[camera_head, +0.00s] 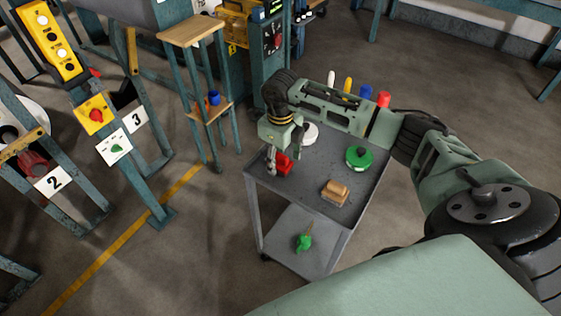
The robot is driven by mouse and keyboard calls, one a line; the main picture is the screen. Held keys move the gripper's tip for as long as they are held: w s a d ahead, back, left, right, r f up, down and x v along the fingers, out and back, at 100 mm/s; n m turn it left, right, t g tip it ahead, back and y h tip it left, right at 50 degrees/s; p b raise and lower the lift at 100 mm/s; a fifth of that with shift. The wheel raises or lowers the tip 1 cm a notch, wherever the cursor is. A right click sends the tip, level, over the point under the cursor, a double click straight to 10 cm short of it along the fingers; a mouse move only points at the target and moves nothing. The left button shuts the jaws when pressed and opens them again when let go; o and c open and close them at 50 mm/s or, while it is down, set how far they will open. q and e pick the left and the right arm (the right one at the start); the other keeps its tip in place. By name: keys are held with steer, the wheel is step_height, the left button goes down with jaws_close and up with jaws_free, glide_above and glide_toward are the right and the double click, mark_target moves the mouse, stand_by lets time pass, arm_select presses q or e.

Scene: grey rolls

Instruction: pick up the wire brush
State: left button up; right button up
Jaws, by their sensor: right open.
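The wire brush appears to be the tan, wooden-backed block (335,191) on the front right part of the grey cart's top (309,186). Its underside is hard to make out at this size. My right gripper (271,165) points down over the left edge of the cart top, beside a small red object (284,163). It is open, and I cannot tell whether it touches the red object. The brush is apart from it, to the right and nearer the front. My left gripper is not in view.
The cart top also holds a green round item (359,157) and a white round item (309,133). Handles in several colours stand at its back edge. A green item (304,242) lies on the lower shelf. Teal machine frames (160,215) stand at left.

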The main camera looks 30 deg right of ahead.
mark_target(281, 155)
steer(key=shift+f, duration=0.3)
steer(key=shift+c, duration=0.6)
steer(key=c, duration=1.3)
steer(key=shift+r, duration=0.1)
steer(key=shift+w+r, duration=0.1)
steer(key=shift+r, duration=0.6)
step_height(281, 155, up, 3)
steer(key=shift+f+b, duration=0.1)
steer(key=shift+b, duration=0.45)
steer(key=s+d+r+b, duration=0.1)
steer(key=s+d+r, duration=0.1)
steer(key=s+r, duration=0.4)
steer(key=s, duration=0.5)
steer(key=shift+s+d+r+b, duration=0.25)
steer(key=shift+d+r+b, duration=0.05)
steer(key=shift+r+b, duration=0.1)
